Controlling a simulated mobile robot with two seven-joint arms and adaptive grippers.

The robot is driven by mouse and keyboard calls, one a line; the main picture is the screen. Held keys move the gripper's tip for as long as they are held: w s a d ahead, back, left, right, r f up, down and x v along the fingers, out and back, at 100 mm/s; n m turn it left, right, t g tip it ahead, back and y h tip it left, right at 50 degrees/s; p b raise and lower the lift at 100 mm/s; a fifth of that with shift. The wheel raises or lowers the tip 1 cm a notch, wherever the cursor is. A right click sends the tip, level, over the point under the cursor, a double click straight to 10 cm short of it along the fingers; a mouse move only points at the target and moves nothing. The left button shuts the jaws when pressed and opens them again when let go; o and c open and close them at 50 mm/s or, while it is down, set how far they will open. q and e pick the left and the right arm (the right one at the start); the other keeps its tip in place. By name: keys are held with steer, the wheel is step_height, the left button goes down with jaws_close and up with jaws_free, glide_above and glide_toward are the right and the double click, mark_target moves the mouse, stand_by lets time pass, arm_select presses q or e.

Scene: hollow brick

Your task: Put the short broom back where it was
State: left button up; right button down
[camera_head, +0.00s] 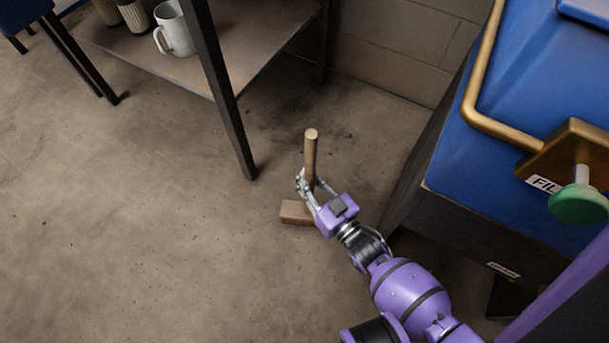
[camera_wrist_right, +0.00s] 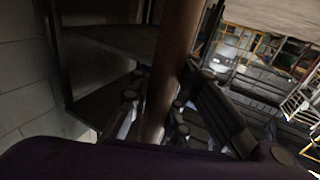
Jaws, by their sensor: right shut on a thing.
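The short broom (camera_head: 311,152) has a wooden handle and a block-shaped brush head. In the head view it is upright, handle up, with its head (camera_head: 297,212) low near the concrete floor; I cannot tell whether it touches the floor. My right gripper (camera_head: 312,186) is shut around the handle above the head. In the right wrist view the handle (camera_wrist_right: 172,65) runs between the fingers of my right gripper (camera_wrist_right: 155,115). Part of the brush head is hidden behind the gripper. My left gripper is in neither view.
A dark-legged table (camera_head: 222,95) with a lower shelf stands at the upper left, a white mug (camera_head: 174,30) on the shelf. A blue machine (camera_head: 480,150) with a brass-coloured rail stands close on the right. A block wall (camera_head: 400,50) is behind. The floor (camera_head: 120,230) at left is clear.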

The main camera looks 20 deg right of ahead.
steer(key=c, duration=2.3)
jaws_free()
steer(key=shift+f, duration=0.15)
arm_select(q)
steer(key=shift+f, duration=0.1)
arm_select(e)
steer(key=o, duration=0.7)
steer(key=shift+c, duration=0.2)
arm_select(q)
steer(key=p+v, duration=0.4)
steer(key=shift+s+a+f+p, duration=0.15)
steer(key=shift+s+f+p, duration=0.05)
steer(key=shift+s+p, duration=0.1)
arm_select(e)
steer(key=v, duration=1.2)
steer(key=shift+r, duration=0.2)
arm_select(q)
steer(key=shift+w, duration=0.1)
arm_select(e)
steer(key=shift+s, duration=0.1)
